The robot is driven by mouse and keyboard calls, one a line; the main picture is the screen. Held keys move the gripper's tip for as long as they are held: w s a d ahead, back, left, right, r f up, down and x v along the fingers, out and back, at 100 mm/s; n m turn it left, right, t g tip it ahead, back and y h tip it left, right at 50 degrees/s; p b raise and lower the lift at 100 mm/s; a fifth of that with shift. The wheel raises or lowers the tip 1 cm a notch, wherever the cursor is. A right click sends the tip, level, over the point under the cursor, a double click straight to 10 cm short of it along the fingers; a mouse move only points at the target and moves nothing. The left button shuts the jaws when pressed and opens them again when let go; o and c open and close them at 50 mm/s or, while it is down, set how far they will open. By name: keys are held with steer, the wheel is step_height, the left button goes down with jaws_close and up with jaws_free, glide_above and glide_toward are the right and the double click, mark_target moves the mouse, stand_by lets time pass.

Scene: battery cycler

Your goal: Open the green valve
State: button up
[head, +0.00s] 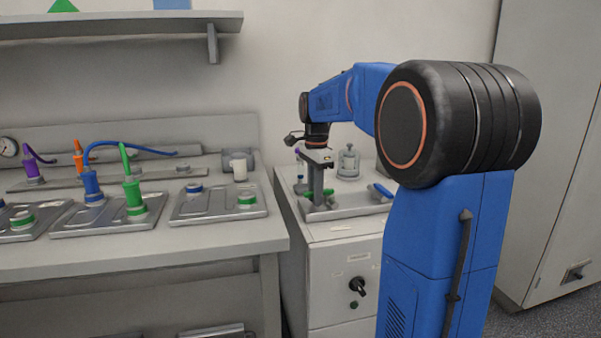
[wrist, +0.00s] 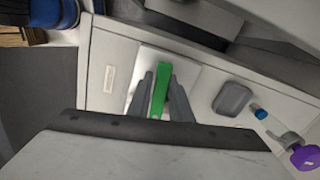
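The green valve handle (wrist: 161,90) is a narrow bar over a pale plate in the wrist view. The two grey fingers of my gripper (wrist: 161,82) point down at it, one on each side. The fingers stand apart, and a small gap seems to show at the left finger; contact on the right is unclear. In the head view my gripper (head: 317,190) reaches down over the metal tray on the cabinet. A bit of green (head: 308,195) shows beside the fingers there, mostly hidden by them.
The cabinet (head: 341,275) has a black knob (head: 357,286). The left bench (head: 140,248) carries blue, green and purple plugs with cables. A shelf (head: 120,24) hangs above.

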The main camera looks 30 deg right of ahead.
steer(key=s+n, duration=0.1)
steer(key=n, duration=0.1)
steer(key=s+n, duration=0.1)
steer(key=n, duration=0.1)
stand_by(0.3)
